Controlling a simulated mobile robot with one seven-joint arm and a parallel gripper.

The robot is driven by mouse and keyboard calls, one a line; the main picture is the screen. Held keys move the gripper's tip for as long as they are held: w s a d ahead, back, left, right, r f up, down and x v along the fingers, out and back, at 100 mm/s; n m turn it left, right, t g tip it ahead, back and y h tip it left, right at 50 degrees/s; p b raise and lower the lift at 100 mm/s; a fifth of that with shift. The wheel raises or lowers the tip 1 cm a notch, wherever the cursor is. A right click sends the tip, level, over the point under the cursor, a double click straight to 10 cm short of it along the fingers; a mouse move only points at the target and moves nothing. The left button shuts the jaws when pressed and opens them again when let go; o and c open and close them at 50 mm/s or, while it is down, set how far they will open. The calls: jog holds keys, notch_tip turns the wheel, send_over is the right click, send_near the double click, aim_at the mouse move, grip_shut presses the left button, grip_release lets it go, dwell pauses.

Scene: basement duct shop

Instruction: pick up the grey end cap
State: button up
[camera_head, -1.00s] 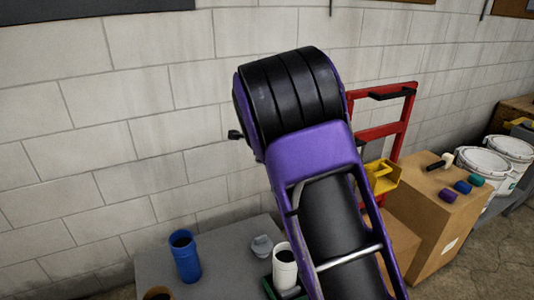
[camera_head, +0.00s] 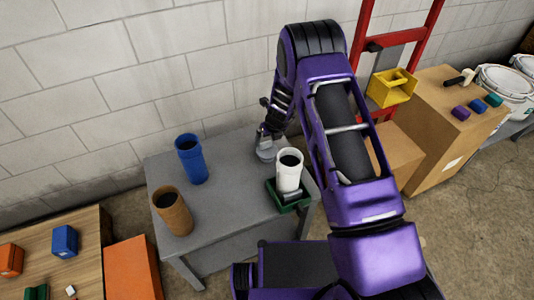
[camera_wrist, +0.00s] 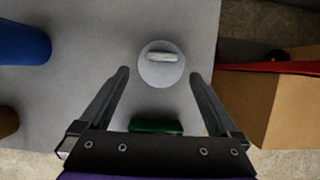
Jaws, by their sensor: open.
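The grey end cap (camera_head: 266,154) sits on the grey table (camera_head: 232,219) near its back edge, just behind the white cup. In the wrist view the end cap (camera_wrist: 161,72) is a round grey disc with a pale raised bar across its top. My gripper (camera_wrist: 160,75) is open and empty, pointing down with its fingertips on either side of the end cap in that view. In the head view my gripper (camera_head: 265,134) is right over the end cap and partly covers it. Whether the fingers touch it, I cannot tell.
The white cup (camera_head: 289,170) stands at a green tray (camera_head: 281,207) close in front. A blue cup (camera_head: 192,160) and a brown cup (camera_head: 172,212) stand left on the table. A red hand truck (camera_head: 362,32) and cardboard boxes (camera_head: 430,150) are at the right.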

aim_at(267, 144)
jog(key=shift+b+x, duration=0.3)
jog(key=shift+x, duration=2.8)
jog(key=shift+w+d+r, duration=0.1)
jog(key=shift+w+d, duration=0.1)
grip_shut()
